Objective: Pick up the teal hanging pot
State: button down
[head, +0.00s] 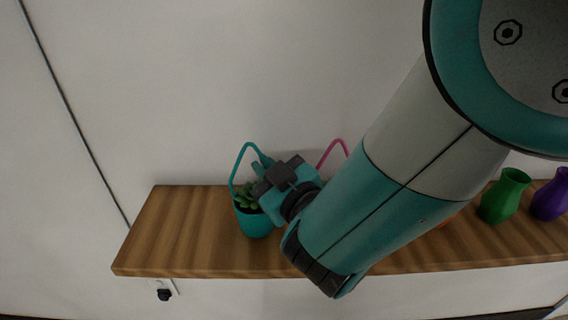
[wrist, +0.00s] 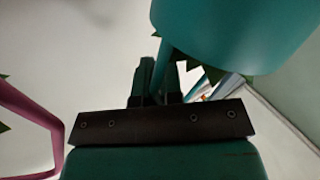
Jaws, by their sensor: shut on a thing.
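The teal hanging pot (head: 255,222) holds a green plant (head: 247,196) and has a tall teal loop handle (head: 235,165). It is at the left part of the wooden shelf in the head view; I cannot tell whether its base touches the shelf. My gripper (head: 260,180) is at the handle's right side, above the pot. In the wrist view the pot (wrist: 240,30) fills the upper right, and the gripper's two fingers (wrist: 158,80) are closed together on the teal handle.
The wooden shelf (head: 165,235) runs along a pale wall. A pink handle (head: 334,148) stands just right of my gripper, its pot hidden by my arm. A green vase (head: 503,195) and a purple vase (head: 552,198) stand at the right. The shelf's left end is clear.

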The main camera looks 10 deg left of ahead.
jog(key=shift+r, duration=0.1)
notch_tip(320, 180, up, 20)
jog(key=p, duration=0.8)
dwell(0.3)
